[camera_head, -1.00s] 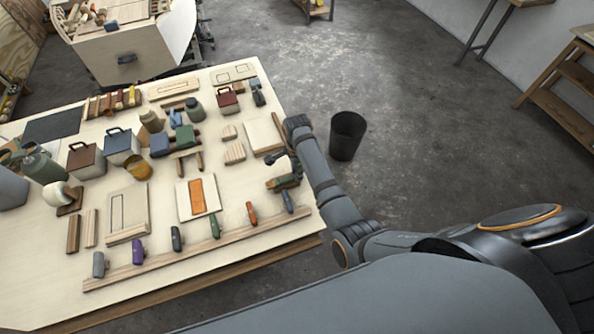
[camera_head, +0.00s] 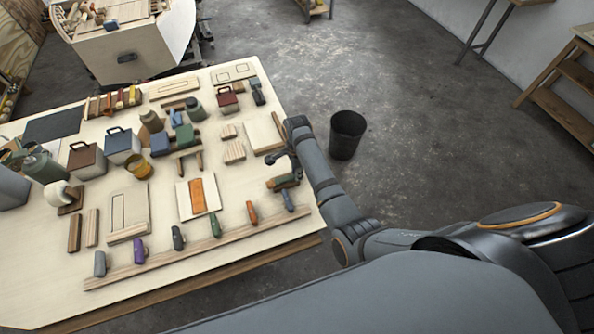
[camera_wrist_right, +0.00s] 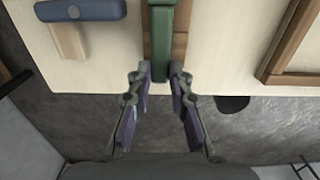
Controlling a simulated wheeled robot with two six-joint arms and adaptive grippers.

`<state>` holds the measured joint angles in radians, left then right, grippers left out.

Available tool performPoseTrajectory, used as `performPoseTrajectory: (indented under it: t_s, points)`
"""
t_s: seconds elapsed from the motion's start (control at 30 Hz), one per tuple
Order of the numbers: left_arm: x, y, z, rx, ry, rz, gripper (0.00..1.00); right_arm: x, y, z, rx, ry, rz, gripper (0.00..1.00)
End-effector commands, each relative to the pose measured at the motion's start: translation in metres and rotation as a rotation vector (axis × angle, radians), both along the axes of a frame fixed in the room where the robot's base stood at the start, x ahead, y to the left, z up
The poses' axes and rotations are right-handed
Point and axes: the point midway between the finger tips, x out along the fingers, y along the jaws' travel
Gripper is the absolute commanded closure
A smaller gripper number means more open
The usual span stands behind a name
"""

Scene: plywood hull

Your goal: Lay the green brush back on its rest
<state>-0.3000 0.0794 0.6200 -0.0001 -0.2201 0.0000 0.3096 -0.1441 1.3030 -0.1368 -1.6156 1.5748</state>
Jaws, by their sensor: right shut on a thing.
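The green brush (camera_head: 283,181) is near the right edge of the table, just below my right gripper (camera_head: 279,162). In the right wrist view the green brush (camera_wrist_right: 162,45) points straight away from my right gripper (camera_wrist_right: 161,80), whose fingers are shut on its near end. A brown wooden piece (camera_wrist_right: 180,45), which looks like its rest, shows under and beside the brush. I cannot tell whether the brush touches it. My left gripper is not in view.
A blue-handled tool (camera_wrist_right: 80,10) lies beside the brush, towards the table front. A wooden strip (camera_head: 180,252) with several coloured tools runs along the front. A pale board (camera_head: 262,136) lies behind. A dark bin (camera_head: 347,136) stands on the floor to the right.

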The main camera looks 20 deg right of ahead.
Motion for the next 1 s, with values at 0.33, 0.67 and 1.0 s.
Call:
performPoseTrajectory:
  t_s: [0.33, 0.67, 1.0]
  points:
    - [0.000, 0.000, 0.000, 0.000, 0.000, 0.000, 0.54, 0.000, 0.000, 0.000, 0.000, 0.000, 0.000, 0.57]
    - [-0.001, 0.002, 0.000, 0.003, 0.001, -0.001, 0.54, 0.000, 0.000, 0.001, 0.000, -0.001, 0.000, 0.54]
    - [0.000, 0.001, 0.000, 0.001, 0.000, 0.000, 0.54, 0.001, 0.000, 0.067, 0.000, -0.005, 0.000, 0.54]
